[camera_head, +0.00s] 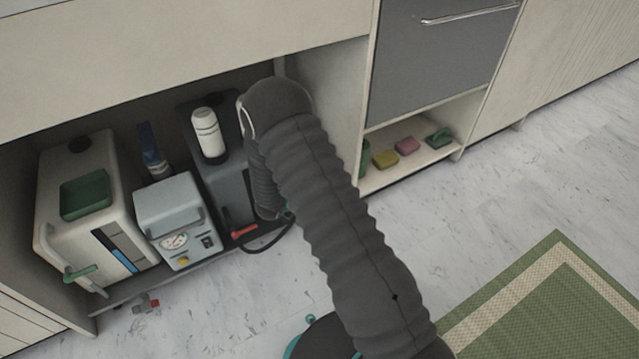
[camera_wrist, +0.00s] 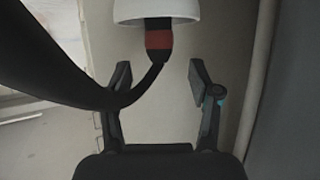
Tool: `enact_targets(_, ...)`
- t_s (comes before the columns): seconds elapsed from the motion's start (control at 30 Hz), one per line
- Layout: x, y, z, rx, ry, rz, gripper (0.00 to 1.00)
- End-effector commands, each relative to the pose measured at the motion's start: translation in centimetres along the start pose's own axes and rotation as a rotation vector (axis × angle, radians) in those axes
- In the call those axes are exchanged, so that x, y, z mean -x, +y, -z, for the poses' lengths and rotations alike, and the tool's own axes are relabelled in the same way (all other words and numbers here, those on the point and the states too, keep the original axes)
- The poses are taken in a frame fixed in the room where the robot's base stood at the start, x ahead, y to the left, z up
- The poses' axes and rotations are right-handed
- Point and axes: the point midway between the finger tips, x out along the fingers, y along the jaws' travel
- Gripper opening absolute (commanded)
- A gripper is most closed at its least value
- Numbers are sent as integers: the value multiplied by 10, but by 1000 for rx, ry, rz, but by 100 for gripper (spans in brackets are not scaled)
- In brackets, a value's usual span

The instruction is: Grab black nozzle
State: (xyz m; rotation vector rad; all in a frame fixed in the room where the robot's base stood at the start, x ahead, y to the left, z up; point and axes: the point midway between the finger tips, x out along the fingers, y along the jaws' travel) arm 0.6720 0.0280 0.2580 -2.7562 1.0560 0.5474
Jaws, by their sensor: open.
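In the wrist view, a black hose (camera_wrist: 50,55) curves in from the upper left and rises to a black end piece with a red band (camera_wrist: 159,40), below a white round part (camera_wrist: 155,8). I cannot tell whether this end piece is the black nozzle. My gripper (camera_wrist: 158,82) is open, its two fingers apart on either side, with the hose bend near the fingertips. Nothing is clearly held. In the head view, a red piece (camera_head: 243,231) and black hose (camera_head: 268,246) show by the dark machine (camera_head: 225,190); my sleeved arm hides most of my gripper there.
The low cabinet bay holds a white machine with a green tray (camera_head: 87,194), a grey box with a gauge (camera_head: 172,212) and a white bottle (camera_head: 208,134). A shelf with sponges (camera_head: 407,146) is to the right. Open floor (camera_head: 480,200) lies in front.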

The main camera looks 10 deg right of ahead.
Motion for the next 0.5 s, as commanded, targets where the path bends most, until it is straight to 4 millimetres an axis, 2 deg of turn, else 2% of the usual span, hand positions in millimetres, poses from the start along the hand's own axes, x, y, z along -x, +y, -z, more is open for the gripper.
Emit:
enact_targets(0.2,-29,2,-9,0,0,-3,62)
enact_targets(0.3,-42,1,-8,-1,0,-2,62)
enact_targets(0.5,-46,0,-7,1,-1,0,62)
